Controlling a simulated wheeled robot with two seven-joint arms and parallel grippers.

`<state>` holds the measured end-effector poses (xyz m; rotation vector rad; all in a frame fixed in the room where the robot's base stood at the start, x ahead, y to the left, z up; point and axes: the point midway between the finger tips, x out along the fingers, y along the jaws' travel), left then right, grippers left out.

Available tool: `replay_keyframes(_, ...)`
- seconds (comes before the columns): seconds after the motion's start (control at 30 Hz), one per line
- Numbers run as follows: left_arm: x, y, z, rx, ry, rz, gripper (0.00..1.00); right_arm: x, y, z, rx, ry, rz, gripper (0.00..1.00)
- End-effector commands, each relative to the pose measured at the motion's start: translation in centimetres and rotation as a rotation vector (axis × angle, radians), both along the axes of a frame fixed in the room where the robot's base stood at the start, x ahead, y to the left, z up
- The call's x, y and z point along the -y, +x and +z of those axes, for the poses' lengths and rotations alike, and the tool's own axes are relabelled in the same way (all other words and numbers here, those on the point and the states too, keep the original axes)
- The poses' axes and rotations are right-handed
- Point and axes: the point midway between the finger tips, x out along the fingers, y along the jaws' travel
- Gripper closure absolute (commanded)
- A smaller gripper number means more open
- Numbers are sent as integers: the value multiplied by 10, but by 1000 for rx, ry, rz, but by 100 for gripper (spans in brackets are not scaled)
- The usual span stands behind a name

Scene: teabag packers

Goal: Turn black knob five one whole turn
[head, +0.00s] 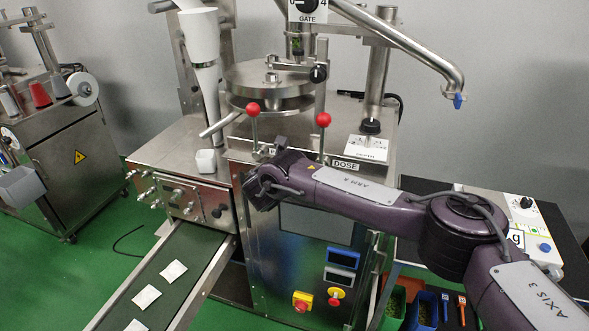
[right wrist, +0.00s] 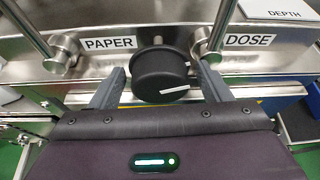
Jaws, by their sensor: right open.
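A black knob (right wrist: 160,75) with a white pointer line on its lower right faces me in the right wrist view. It sits on the metal panel between the PAPER label (right wrist: 108,43) and the DOSE label (right wrist: 248,40). No number five shows on it. My right gripper (right wrist: 159,67) is open, with one finger on each side of the knob. A gap seems to show at both sides. In the head view my right gripper (head: 262,184) is at the machine's front, and the arm largely hides the knob area. My left gripper is out of view.
Two levers with red balls (head: 253,109) (head: 323,120) rise close to the gripper, and their metal posts flank the knob in the wrist view. A conveyor (head: 188,246) with white teabags runs down left. A red stop button (head: 301,303) is below on the front.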

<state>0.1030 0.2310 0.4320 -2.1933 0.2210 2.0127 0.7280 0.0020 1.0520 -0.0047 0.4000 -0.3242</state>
Motion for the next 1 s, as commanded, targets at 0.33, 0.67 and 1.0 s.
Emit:
replay_keyframes(0.33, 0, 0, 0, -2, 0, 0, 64, 0, 0, 0, 0, 0, 1, 46)
replay_keyframes(0.67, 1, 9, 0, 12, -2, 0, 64, 0, 0, -1, 1, 3, 1, 74)
replay_keyframes(1.0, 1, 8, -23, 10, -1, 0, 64, 1, 0, -6, 39, 123, 2, 74)
